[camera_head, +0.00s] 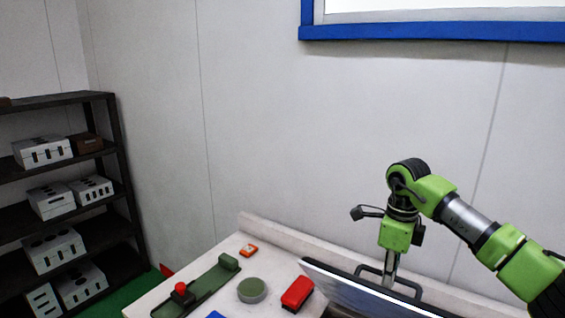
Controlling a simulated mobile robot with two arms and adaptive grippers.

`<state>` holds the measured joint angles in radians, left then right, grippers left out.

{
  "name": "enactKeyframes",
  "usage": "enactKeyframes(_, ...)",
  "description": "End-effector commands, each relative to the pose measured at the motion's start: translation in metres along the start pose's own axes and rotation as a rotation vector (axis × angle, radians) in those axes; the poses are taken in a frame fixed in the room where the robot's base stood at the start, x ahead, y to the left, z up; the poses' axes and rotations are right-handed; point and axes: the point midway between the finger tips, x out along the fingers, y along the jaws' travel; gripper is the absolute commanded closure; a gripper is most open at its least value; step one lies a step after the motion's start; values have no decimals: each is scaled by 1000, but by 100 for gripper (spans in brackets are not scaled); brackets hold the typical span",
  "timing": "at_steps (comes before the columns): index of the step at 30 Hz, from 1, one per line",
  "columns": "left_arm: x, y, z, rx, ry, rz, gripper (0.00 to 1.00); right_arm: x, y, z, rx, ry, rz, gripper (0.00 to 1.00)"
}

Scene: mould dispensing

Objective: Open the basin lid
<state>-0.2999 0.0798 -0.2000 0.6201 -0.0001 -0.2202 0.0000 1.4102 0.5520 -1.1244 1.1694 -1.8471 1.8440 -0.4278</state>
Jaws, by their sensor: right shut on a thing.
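The basin lid (345,286) is a flat panel with a dark edge and a pale, shiny surface, at the bottom right of the table in the head view. It looks tilted, and its lower part is cut off by the frame. A dark bar handle (405,283) rises at its far side. My right gripper (390,277) comes down from above and is shut on the handle. The fingertips are small and partly hidden behind the lid's edge. My left gripper is not in view.
On the white table (165,291) left of the lid are a red block (298,292), a round green container (252,290), a green tool (205,286) with a red knob and a small orange item (249,250). A dark shelf (120,170) with boxes stands left.

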Motion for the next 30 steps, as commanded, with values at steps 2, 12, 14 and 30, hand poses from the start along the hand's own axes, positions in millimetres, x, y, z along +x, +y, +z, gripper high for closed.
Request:
enactKeyframes(2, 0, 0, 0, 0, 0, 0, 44, 0, 0, 0, 0, 0, -1, 100)
enactKeyframes(12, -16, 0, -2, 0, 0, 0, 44, -12, -21, 0, 4, 0, -1, 100)
enactKeyframes(14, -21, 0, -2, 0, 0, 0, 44, -15, -27, 0, 2, 1, 1, 100)
enactKeyframes(30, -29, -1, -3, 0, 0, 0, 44, -18, -42, 1, 0, -1, 0, 100)
